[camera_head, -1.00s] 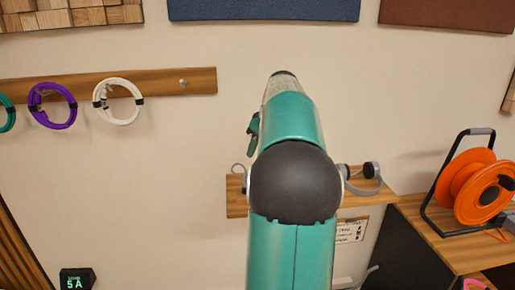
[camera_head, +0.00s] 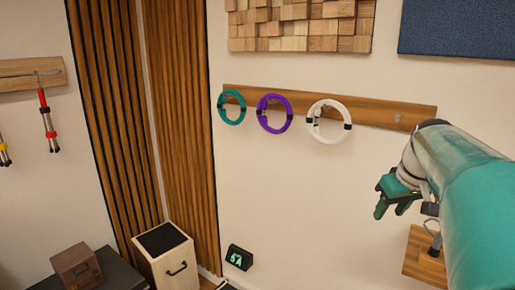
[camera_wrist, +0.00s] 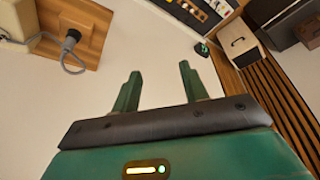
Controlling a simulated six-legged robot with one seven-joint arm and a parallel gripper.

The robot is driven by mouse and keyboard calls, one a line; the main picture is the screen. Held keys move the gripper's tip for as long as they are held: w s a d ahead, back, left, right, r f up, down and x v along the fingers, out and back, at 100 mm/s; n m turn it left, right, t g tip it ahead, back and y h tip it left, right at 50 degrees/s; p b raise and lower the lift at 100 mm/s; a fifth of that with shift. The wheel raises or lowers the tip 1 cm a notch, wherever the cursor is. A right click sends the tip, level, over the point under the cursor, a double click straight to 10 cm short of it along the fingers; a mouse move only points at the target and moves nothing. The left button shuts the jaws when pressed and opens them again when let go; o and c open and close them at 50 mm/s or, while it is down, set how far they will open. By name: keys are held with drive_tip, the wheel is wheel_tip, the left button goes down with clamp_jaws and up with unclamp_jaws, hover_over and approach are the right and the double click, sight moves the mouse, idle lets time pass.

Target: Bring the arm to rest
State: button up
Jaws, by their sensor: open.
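My teal arm (camera_head: 465,190) reaches in from the right edge in the head view. My gripper (camera_head: 388,208) is at its end, with green fingers pointing down and to the left. In the wrist view the two fingers of my gripper (camera_wrist: 160,88) stand well apart with nothing between them. The gripper is in free space in front of the cream wall, to the right of and below the coiled cables, and touches nothing that I can see.
A wooden rail (camera_head: 385,112) carries teal (camera_head: 232,121), purple (camera_head: 262,121) and white (camera_head: 311,121) coiled cables. A pale box (camera_head: 165,263) stands by the slatted panels, near a small display (camera_head: 239,257). The wall's middle is clear.

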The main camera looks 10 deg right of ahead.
drive_tip(key=s+a+f, duration=0.1)
drive_tip(key=s+a, duration=0.1)
drive_tip(key=a, duration=0.6)
drive_tip(key=s+a+f, duration=0.2)
drive_tip(key=a, duration=0.6)
drive_tip(key=s+a+f+t, duration=0.1)
drive_tip(key=s+a+f, duration=0.6)
drive_tip(key=s+a, duration=0.2)
drive_tip(key=a, duration=0.2)
drive_tip(key=shift+s+a+f+n+y, duration=0.2)
drive_tip(key=shift+s+a+n+y, duration=0.05)
drive_tip(key=shift+a+n+y, duration=0.05)
drive_tip(key=shift+c, duration=0.8)
